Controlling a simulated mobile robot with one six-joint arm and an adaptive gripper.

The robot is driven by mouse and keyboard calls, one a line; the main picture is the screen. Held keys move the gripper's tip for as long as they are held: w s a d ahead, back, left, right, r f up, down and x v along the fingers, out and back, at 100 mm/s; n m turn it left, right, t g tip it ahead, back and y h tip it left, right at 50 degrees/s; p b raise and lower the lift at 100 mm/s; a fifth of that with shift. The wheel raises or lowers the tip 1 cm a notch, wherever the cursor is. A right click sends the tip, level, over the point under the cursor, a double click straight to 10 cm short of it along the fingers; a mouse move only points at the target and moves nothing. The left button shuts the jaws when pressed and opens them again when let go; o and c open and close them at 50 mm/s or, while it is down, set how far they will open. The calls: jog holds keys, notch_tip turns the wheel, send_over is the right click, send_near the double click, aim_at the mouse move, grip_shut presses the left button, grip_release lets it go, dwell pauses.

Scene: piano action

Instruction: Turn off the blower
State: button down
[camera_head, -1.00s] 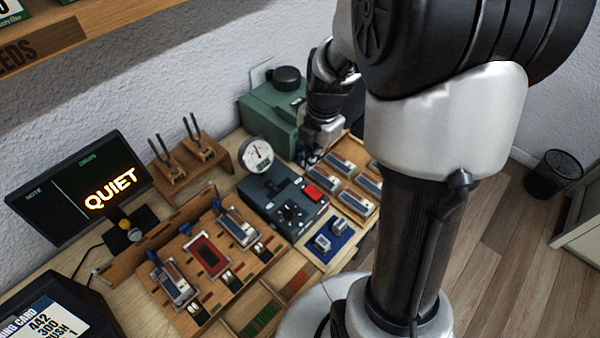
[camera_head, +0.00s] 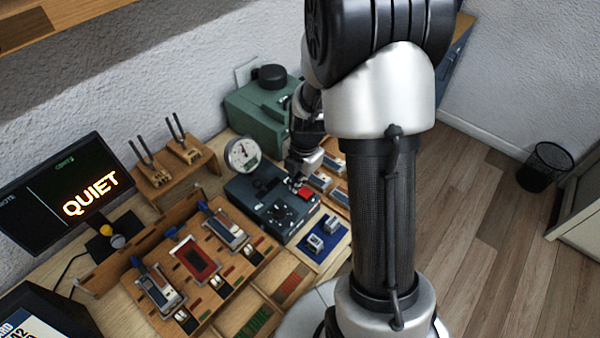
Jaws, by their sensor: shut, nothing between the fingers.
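A dark blue-grey box (camera_head: 262,204) with a dial, a knob and a red switch (camera_head: 305,194) stands on the bench. A green box (camera_head: 256,118) with a round black cap stands behind it against the wall. I cannot tell for certain which of the two is the blower. My gripper (camera_head: 297,184) points down at the red switch, at the right end of the dark box. Its fingertips are shut and empty and partly cover the switch. I cannot tell whether they touch it, nor the switch's position.
A round gauge (camera_head: 243,154) stands behind the dark box. A screen (camera_head: 66,195) reads QUIET. A wooden rack (camera_head: 203,268) with clamped parts lies at front left, and a blue mat (camera_head: 326,246) with small metal parts at front right. Tuning forks (camera_head: 175,138) stand at the back.

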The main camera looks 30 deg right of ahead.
aim_at(303, 190)
jog(key=shift+w+f, duration=0.1)
jog(key=shift+f, duration=0.75)
jog(key=shift+w+a+f+b, duration=0.15)
jog(key=shift+w+f+b, duration=0.1)
jog(key=shift+f+b, duration=0.5)
jog(key=shift+s+r, duration=0.15)
jog(key=shift+r, duration=0.2)
jog(key=shift+s, duration=0.15)
jog(key=shift+s+d+r, duration=0.15)
jog(key=shift+s+d, duration=0.15)
jog(key=shift+s, duration=0.3)
jog(key=shift+w, duration=0.1)
